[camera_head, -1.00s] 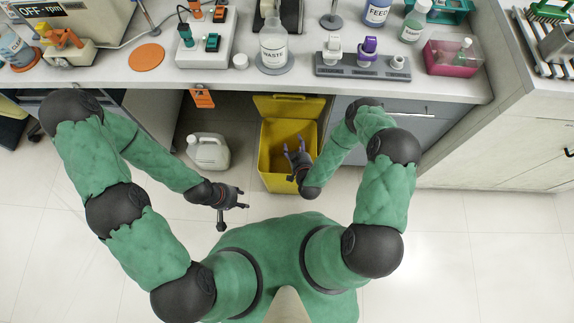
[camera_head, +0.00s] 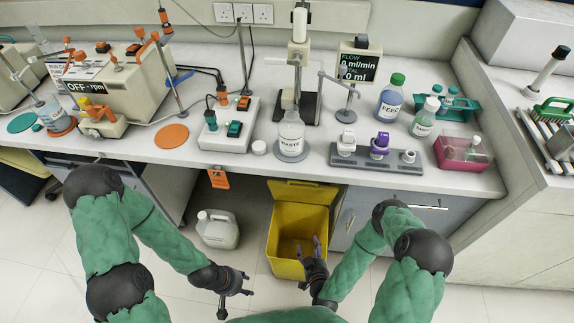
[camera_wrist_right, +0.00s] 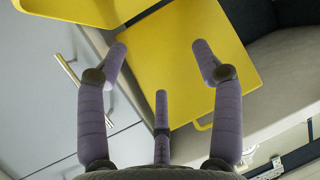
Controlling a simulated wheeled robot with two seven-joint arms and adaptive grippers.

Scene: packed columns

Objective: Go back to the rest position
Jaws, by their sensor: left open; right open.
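My left gripper (camera_head: 236,286) is open and empty, low in front of the bench and below the white jug in the head view. My right gripper (camera_head: 314,262) is open and empty, just in front of the yellow bin (camera_head: 283,266) in the head view. In the right wrist view my right gripper's (camera_wrist_right: 160,62) purple fingers are spread with nothing between them. The yellow bin's surfaces (camera_wrist_right: 185,60) show beyond those fingers. Both arms are bent at the elbows, and the hands are below the benchtop.
The bench (camera_head: 225,169) carries a waste bottle (camera_head: 291,140), a feed bottle (camera_head: 391,100), a grey holder (camera_head: 375,163), a pink tray (camera_head: 461,157) and a switch box (camera_head: 229,126). A white jug (camera_head: 218,229) stands on the floor left of the bin.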

